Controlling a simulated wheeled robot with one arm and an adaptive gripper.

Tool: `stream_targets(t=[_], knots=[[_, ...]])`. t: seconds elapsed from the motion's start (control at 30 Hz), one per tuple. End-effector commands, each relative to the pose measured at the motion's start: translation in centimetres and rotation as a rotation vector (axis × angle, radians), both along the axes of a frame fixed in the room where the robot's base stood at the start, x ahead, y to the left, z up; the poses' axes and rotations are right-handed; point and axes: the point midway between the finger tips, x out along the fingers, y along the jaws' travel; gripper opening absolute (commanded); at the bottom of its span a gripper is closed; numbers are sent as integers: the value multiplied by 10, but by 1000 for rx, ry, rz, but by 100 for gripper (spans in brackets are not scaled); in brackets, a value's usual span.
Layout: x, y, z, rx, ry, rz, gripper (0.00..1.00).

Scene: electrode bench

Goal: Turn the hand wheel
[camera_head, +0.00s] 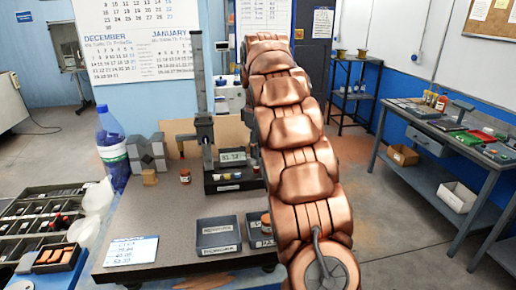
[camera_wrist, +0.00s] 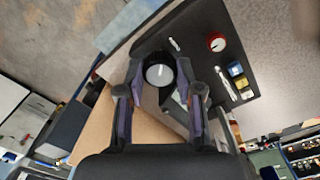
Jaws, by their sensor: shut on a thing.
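In the wrist view, a round black hand wheel (camera_wrist: 160,69) with a pale grey face and a white mark sits between the fingers of my gripper (camera_wrist: 158,80). The two dark fingers, with purple-grey inner sides, are closed on it from left and right. The wheel is at the edge of a dark panel (camera_wrist: 205,25). In the head view, my copper-coloured arm hides my gripper and the wheel. A tall dark column stand (camera_head: 203,95) with a display on its base stands on the bench, partly hidden by my arm.
In the head view, dark trays (camera_head: 218,235), a blue bottle (camera_head: 113,150) and grey blocks (camera_head: 147,152) stand on the bench (camera_head: 160,215). Its front middle is mostly clear.

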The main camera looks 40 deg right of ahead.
Motion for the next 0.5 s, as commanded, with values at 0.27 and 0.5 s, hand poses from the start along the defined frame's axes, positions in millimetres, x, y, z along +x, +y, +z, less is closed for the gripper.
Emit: stream_targets(t=[0.27,0.5], knots=[[1,1,-1,1,0,-259,1],[1,1,-1,2,1,-487,1]])
